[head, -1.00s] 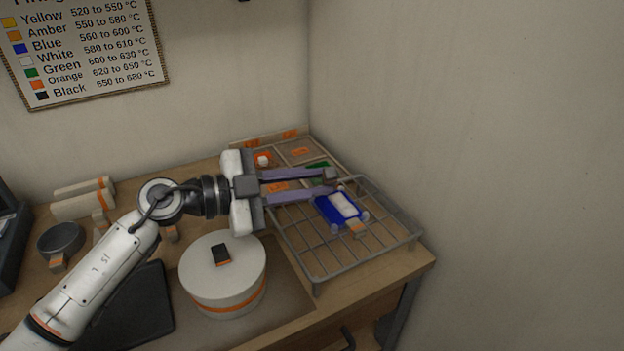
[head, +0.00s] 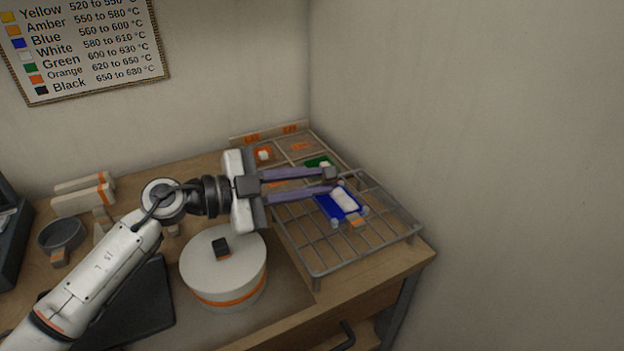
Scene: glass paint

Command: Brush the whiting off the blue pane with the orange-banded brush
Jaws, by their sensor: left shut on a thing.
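The blue pane (head: 326,207) lies on the wire rack (head: 376,247) at the right end of the bench. My right gripper is not in view.
A round white pot (head: 222,270) with an orange band stands before my left gripper. A bowl (head: 60,237) and pale orange-banded blocks (head: 80,202) lie left. Walls close the back and right.

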